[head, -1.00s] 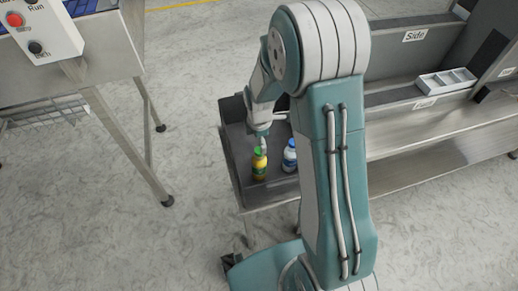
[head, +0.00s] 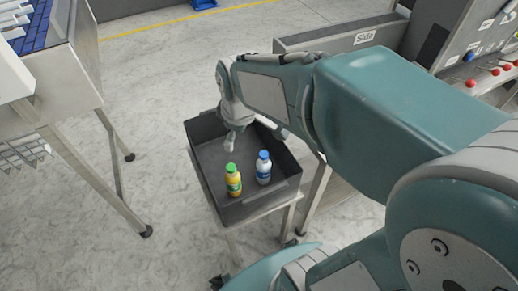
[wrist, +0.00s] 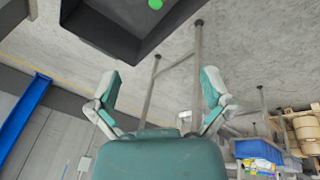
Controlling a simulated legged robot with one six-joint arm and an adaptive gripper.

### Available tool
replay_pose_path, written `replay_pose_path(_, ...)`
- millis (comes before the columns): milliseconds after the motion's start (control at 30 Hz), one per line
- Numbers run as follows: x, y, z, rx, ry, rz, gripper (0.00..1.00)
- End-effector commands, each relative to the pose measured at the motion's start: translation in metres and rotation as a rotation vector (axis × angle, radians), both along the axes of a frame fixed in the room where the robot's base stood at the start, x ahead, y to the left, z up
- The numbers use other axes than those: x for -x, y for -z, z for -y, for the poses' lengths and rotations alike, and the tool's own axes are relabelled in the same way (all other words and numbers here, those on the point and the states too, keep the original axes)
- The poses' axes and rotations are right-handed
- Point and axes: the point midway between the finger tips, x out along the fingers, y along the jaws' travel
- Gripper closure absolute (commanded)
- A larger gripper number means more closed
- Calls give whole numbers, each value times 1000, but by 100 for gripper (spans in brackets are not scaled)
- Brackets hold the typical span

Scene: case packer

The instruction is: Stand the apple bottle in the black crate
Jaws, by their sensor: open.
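The black crate (head: 203,129) stands on a small metal stand. In it, near its front, a yellow bottle with a green cap (head: 233,182) stands upright. Its label is too small to read; its colours suit the apple bottle. A bottle with a blue cap (head: 263,168) stands upright to its right, slightly apart. My gripper (head: 231,142) is over the crate behind the yellow bottle, clear of both bottles. In the wrist view my gripper (wrist: 160,85) is open and empty between its fingers. The crate's edge (wrist: 130,52) and the green cap (wrist: 155,4) show at the top there.
A metal-legged machine with a blue belt (head: 35,30) stands at the left. A grey packer with a "Side" compartment (head: 364,38) stands at the back right. The floor (head: 150,90) between them is clear.

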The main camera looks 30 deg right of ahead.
Motion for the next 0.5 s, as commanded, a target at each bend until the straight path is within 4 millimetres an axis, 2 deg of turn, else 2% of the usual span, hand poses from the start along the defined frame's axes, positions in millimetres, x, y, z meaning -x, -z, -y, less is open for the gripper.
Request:
replay_pose_path(33,13,-13,0,-20,68,31,0)
replay_pose_path(200,53,-39,1,-104,311,109,0)
replay_pose_path(400,96,-57,1,-214,563,186,0)
replay_pose_path(500,108,-60,1,-252,639,206,0)
